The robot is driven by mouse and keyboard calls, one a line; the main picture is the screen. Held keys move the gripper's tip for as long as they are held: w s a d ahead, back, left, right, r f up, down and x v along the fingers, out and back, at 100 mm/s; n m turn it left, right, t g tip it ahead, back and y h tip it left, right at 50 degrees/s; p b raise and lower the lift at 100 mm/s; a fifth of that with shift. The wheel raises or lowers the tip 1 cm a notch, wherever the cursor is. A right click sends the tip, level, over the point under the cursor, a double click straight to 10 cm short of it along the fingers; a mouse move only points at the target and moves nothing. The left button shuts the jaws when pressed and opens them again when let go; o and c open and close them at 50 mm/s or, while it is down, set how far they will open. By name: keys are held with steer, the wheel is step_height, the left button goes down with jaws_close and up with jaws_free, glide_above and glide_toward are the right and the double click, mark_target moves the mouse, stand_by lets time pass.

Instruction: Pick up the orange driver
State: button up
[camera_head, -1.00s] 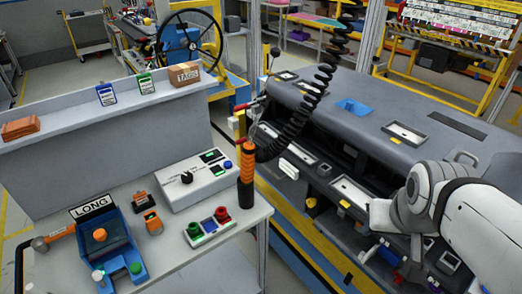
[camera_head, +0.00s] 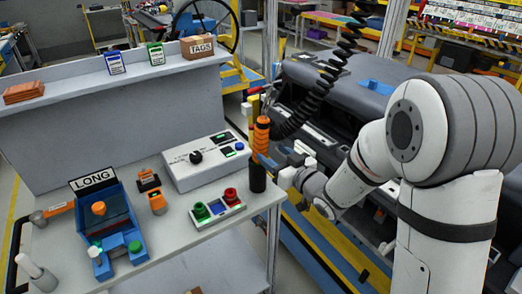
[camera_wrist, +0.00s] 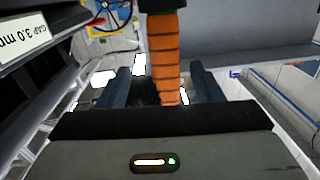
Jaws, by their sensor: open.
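The orange driver (camera_head: 261,136) stands upright at the right edge of the grey bench, with a black cylindrical part (camera_head: 257,179) below its ribbed orange grip. In the wrist view the orange grip (camera_wrist: 165,60) runs down between the two dark fingers, with a black section above it. My gripper (camera_wrist: 160,82) is open, with a finger on each side of the grip and visible space beside it.
A black coiled cord (camera_head: 318,88) hangs close behind the driver. A white control box (camera_head: 205,160) and a red-green button box (camera_head: 217,207) stand left of it. A blue tray (camera_head: 110,235) is further left. The grey dashboard module (camera_head: 350,100) lies behind my arm.

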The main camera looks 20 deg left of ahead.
mark_target(257, 141)
steer(key=shift+a+f+y, duration=0.1)
steer(key=shift+a+y, duration=0.2)
steer(key=shift+a, duration=0.15)
steer(key=p+x, duration=0.2)
steer(key=x, duration=0.5)
steer(key=shift+w+a+p, duration=0.1)
steer(key=shift+p, duration=0.2)
steer(key=shift+c, duration=0.6)
steer(key=shift+r, duration=0.2)
jaws_close()
